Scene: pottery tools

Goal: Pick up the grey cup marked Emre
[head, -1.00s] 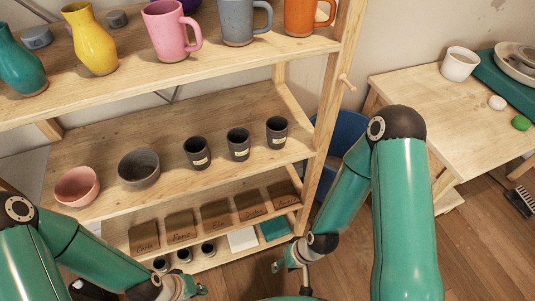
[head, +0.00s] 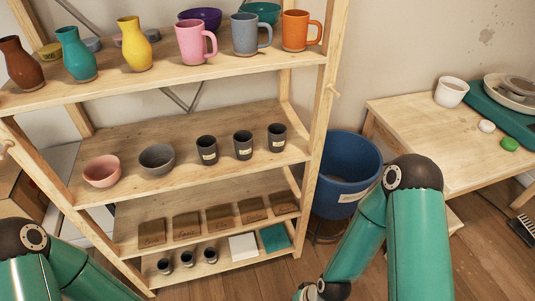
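Three dark grey cups with small pale labels stand upright in a row on the middle shelf: a left cup (head: 207,145), a middle cup (head: 243,141) and a right cup (head: 277,134). The label writing is too small to read, so I cannot tell which is marked Emre. Three smaller dark cups (head: 187,259) stand on the lowest shelf, with no readable marking. Both my arms show at the bottom, but neither gripper is in view; the right wrist is cut off by the lower edge.
A pink bowl (head: 102,172) and a grey bowl (head: 157,160) stand left of the cups. Mugs, including a grey-blue mug (head: 245,38), and vases fill the top shelf. Brown plaques (head: 222,215) lie below. A blue bin (head: 345,172) and a table (head: 440,130) are at right.

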